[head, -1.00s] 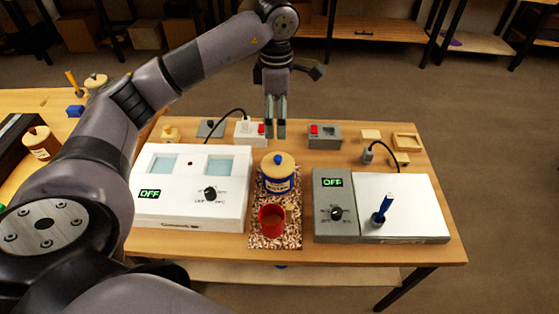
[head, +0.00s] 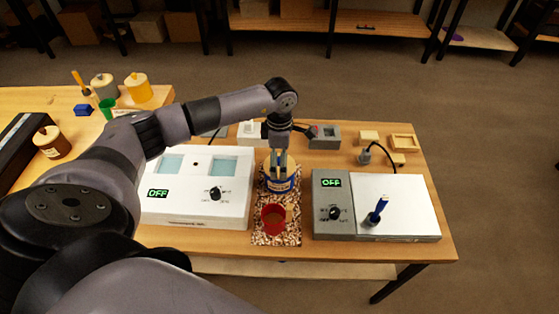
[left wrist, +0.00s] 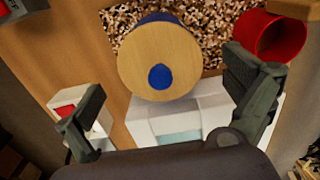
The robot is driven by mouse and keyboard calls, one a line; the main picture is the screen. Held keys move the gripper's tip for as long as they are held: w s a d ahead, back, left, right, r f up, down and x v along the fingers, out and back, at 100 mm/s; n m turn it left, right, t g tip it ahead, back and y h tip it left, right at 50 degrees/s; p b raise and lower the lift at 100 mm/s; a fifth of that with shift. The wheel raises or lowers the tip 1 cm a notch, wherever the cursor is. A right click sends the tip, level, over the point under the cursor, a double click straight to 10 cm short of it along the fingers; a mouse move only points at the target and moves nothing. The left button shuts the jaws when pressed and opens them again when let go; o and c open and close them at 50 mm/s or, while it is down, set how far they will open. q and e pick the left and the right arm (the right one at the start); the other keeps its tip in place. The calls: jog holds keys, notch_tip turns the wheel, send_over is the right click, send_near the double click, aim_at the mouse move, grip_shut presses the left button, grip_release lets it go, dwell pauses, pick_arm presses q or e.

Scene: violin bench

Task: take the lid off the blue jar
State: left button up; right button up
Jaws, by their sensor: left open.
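The blue jar (head: 283,187) stands upright on a speckled mat (head: 290,235) in the middle of the bench. Its pale wooden lid (left wrist: 150,35) is on it, with a blue knob (left wrist: 160,77) at the lid's centre. My left gripper (head: 279,167) points down at the lid, and its fingers partly hide the lid in the head view. In the left wrist view, the open fingers are spread wide, one to each side of the lid, and look clear of it. My right gripper is not in view.
A red cup (head: 273,219) stands right in front of the jar. A white two-window unit (head: 190,205) is on the left, and a grey control box (head: 333,190) with a white plate (head: 410,210) on the right. A grey box with a red switch (head: 325,136) sits behind.

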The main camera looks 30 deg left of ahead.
pick_arm(q)
jog(key=shift+f, duration=0.35)
jog(key=shift+c, duration=0.4)
jog(key=c, duration=0.9)
jog(key=shift+s+r, duration=0.1)
jog(key=shift+s, duration=0.1)
jog(key=c, duration=1.1)
grip_shut()
jog(key=shift+f, duration=0.2)
